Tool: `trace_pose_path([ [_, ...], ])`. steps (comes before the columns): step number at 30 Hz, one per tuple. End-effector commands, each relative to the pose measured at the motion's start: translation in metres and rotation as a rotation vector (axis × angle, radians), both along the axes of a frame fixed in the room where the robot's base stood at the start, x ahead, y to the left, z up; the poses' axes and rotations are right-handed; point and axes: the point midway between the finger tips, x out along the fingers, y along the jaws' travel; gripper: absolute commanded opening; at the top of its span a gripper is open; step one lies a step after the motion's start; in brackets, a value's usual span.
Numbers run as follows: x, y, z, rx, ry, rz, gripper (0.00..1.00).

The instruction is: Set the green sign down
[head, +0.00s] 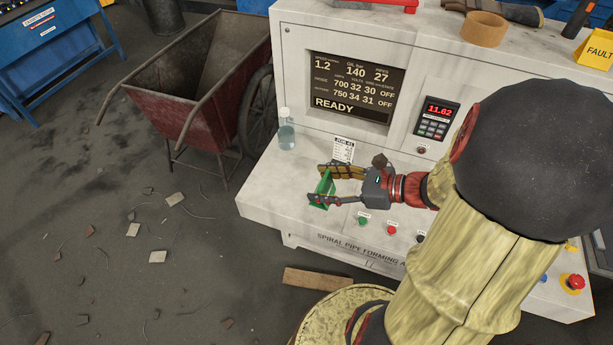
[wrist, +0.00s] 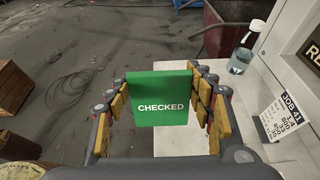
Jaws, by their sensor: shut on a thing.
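The green sign (wrist: 162,98) reads "CHECKED" and stands upright between my gripper's fingers in the wrist view. In the head view the green sign (head: 324,188) shows small at the fingertips. My gripper (head: 321,184) is shut on it, with one finger on each side, over the left end of the white console ledge (head: 262,190). In the wrist view my gripper (wrist: 160,88) has yellow-padded fingers touching the sign's side edges.
A clear bottle (head: 286,130) stands at the back of the ledge, with a "JOB 41" paper (head: 343,150) to its right. Buttons (head: 391,229) line the front of the ledge. A rusty red wheelbarrow (head: 200,85) stands left of the console. The ledge's left corner is bare.

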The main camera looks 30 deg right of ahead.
Motion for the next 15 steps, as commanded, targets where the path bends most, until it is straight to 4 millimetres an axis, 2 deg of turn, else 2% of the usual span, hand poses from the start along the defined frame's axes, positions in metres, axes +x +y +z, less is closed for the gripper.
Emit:
trace_pose_path([
  [2,-0.008,0.001,0.0,0.0,-0.001,0.008,0.29],
  [5,-0.008,0.001,-0.004,-0.001,0.0,0.017,0.29],
  [8,0.007,-0.002,-0.012,-0.001,0.0,0.022,0.29],
  [15,0.059,-0.016,-0.038,-0.001,0.0,0.022,0.29],
])
